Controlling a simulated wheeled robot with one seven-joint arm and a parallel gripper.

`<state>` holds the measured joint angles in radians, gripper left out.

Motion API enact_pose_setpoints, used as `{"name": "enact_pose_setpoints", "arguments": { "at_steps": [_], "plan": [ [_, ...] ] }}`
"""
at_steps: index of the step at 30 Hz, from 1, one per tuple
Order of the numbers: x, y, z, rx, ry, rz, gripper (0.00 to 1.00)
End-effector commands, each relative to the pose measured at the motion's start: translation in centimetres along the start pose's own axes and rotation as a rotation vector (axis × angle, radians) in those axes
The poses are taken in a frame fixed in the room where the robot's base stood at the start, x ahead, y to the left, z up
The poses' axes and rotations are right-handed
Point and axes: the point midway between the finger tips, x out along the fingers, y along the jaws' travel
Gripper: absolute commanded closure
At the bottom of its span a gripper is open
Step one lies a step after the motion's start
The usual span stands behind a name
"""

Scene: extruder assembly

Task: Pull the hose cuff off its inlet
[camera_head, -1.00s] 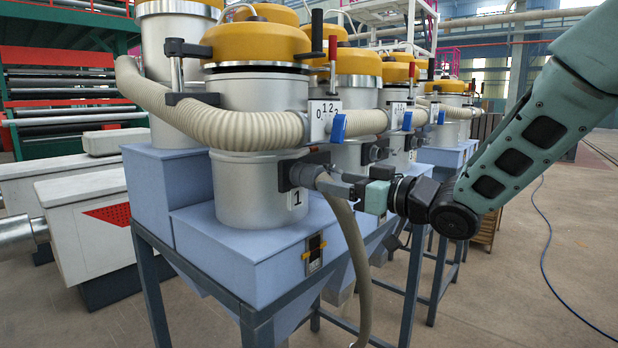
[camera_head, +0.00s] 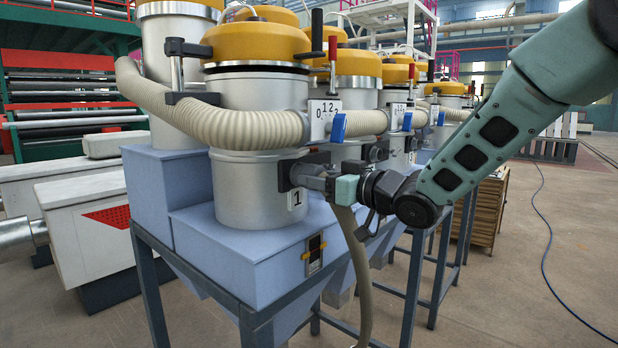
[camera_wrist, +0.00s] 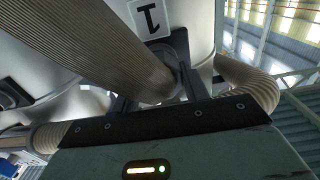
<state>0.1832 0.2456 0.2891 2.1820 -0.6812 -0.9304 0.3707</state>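The beige ribbed hose (camera_head: 356,262) hangs down from the inlet at the front right of the silver hopper marked 1 (camera_head: 247,190). Its grey cuff (camera_head: 311,176) sits at the dark inlet block (camera_head: 288,175). My gripper (camera_head: 322,181) is level with the cuff, coming from the right, with its fingers at the cuff. In the wrist view the hose (camera_wrist: 105,48) runs down from upper left to the cuff, and my dark fingers (camera_wrist: 158,98) stand apart on either side of it. Whether they touch it is hidden.
A thick ribbed hose (camera_head: 235,126) crosses the hopper above the inlet, with a number plate (camera_head: 323,117) and blue lever (camera_head: 338,127). A blue base (camera_head: 255,262) on a steel frame stands below. Further hoppers stand behind. The floor at right is open, with a blue cable (camera_head: 545,240).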

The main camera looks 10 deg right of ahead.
Motion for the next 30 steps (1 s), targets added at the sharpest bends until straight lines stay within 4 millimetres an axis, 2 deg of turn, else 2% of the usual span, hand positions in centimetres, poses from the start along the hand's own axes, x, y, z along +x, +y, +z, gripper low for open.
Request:
{"name": "enact_pose_setpoints", "arguments": {
  "at_steps": [20,30],
  "plan": [
    [-0.4,0.0,-0.1,-0.001,0.001,0.0,0.79],
    [-2.4,0.0,-0.1,-0.001,0.001,0.001,0.79]
  ]
}}
